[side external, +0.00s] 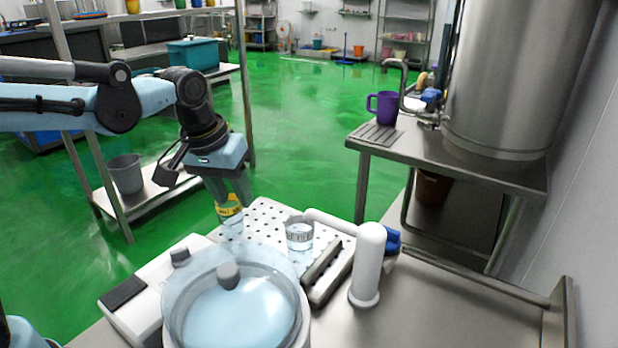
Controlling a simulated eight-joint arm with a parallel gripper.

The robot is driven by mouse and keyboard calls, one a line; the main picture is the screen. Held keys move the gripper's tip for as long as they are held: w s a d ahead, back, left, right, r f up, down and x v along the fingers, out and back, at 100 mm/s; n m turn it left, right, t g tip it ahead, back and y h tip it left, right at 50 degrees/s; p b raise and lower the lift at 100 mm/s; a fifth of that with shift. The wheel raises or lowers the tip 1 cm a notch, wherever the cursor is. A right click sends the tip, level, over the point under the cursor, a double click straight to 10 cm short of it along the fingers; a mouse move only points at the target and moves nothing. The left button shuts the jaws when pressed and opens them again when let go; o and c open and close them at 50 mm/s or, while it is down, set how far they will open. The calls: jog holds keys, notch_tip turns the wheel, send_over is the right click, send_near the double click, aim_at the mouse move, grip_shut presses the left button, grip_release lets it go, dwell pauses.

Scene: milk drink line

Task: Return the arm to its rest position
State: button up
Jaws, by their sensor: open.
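My gripper (230,214) points downward above the left side of a white perforated tray (268,211). It is open, and nothing shows held between its fingers. A small clear cup or jar with a dark-marked band (299,234) stands on the perforated tray, to the right of my gripper and apart from it. My arm reaches in from the left edge of the picture, with its wrist bent down.
A round pot with a clear lid (190,295) stands in front of my gripper. A white post with a side arm (368,262) rises right of the tray. A purple mug (383,107) and a large steel tank (515,75) stand on the bench behind. Bare steel counter lies at right.

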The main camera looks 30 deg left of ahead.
jog(key=s+a+f+m+t, duration=0.2)
jog(key=s+a+m+t, duration=0.1)
jog(key=s, duration=0.5)
jog(key=shift+a+f+t, duration=0.25)
jog(key=shift+a+t, duration=0.05)
jog(key=shift+t, duration=0.3)
jog(key=shift+c, duration=0.2)
